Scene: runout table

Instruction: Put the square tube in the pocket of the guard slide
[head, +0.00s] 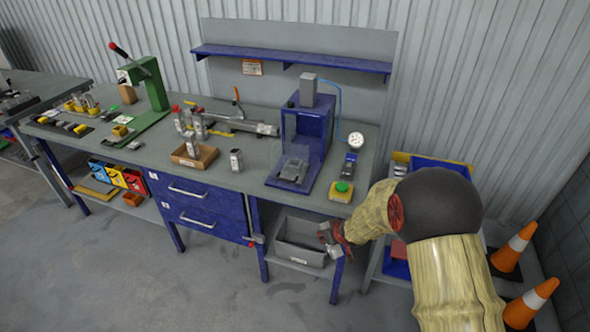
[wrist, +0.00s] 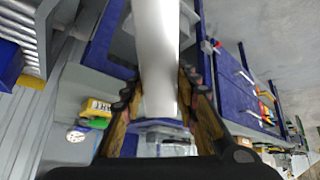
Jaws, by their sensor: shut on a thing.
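My gripper (head: 334,238) is low in front of the bench's right end, near the shelf below the top. In the wrist view my gripper (wrist: 160,90) is shut on a pale grey square tube (wrist: 160,50), with a finger on each side. The tube runs from the jaws to the picture's top edge. In the head view only a small grey part near the jaws may be the tube. A blue press frame (head: 302,125) stands on the bench with a grey block-like fixture (head: 294,169) at its base. I cannot tell whether this is the guard slide, and no pocket is clear.
A grey bin (head: 290,257) sits on the lower shelf beside my gripper. A yellow box with a green button (head: 342,190) is at the bench's front right. A wooden tray (head: 190,160) and a green lever press (head: 150,95) stand farther left. Orange cones (head: 512,248) are right.

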